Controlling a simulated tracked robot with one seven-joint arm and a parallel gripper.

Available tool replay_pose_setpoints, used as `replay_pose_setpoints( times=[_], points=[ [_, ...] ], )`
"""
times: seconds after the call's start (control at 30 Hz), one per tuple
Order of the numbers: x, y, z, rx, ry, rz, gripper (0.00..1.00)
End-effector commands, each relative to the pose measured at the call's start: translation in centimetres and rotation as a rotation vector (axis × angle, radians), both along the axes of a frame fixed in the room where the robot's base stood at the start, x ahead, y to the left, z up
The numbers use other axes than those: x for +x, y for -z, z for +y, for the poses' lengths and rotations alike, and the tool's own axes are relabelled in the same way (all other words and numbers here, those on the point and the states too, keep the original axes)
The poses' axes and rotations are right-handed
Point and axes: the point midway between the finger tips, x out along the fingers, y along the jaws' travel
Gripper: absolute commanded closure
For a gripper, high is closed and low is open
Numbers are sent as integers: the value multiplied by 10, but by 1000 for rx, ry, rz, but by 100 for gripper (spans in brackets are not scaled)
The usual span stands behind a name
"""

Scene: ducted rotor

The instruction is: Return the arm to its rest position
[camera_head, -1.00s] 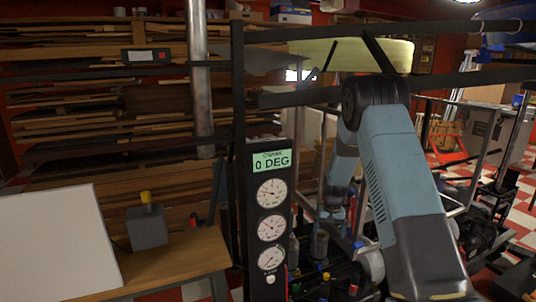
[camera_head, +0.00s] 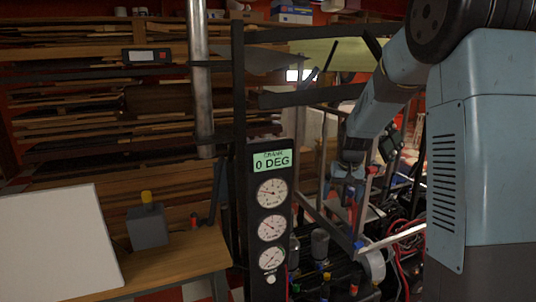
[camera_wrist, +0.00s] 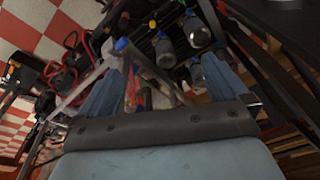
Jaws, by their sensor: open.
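My arm (camera_head: 480,150) fills the right side of the head view. Its elbow is raised at the top right, and its forearm slants down to the left. My gripper (camera_wrist: 165,78) shows in the wrist view with its two blue fingers spread apart and nothing held between them. Beyond the fingers are dark frame bars and several bottles and caps. In the head view the gripper end is small and partly lost among the frame bars, so its fingers are not clear there.
A gauge panel (camera_head: 271,220) reading 0 DEG stands left of my forearm. A bench (camera_head: 180,262) at the left carries a grey box (camera_head: 147,226) with a yellow knob and a white board (camera_head: 55,245). Metal bars of the frame (camera_head: 325,225) and bottles surround the gripper end. Wood racks stand behind.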

Motion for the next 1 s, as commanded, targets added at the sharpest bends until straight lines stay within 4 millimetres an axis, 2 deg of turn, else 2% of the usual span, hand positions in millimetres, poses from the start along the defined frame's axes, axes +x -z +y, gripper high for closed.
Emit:
replay_pose_setpoints(
  times=[0.03, 0.2, 0.5, 0.73, 1.0],
  points=[
    [-11, -15, 0, 1, -3, -16, 0],
    [-47, -54, 1, 1, -13, -55, 0],
    [-115, -109, 3, -4, -34, -124, 0],
    [-171, -138, 4, -14, -48, -177, 0],
    [-238, -158, 5, -29, -63, -240, 0]
  ],
)
